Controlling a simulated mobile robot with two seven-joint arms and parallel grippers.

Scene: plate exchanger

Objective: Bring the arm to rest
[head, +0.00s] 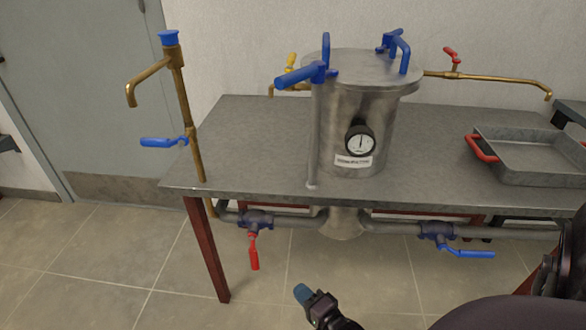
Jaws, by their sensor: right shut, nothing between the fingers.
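My right gripper (304,294) shows at the bottom middle, in front of the table and below its edge. Its blue-grey fingertips are together with nothing between them, and it touches nothing that I can see. Dark parts of my right arm fill the lower right corner. My left gripper is not in view.
A grey metal table (240,130) bears a steel vessel (335,120) with a gauge (360,142) and blue handles. A brass pipe (184,105) stands at left. Under the tabletop hang a red-handled valve (254,250) and a blue-handled valve (465,252). A metal tray (535,178) is at right.

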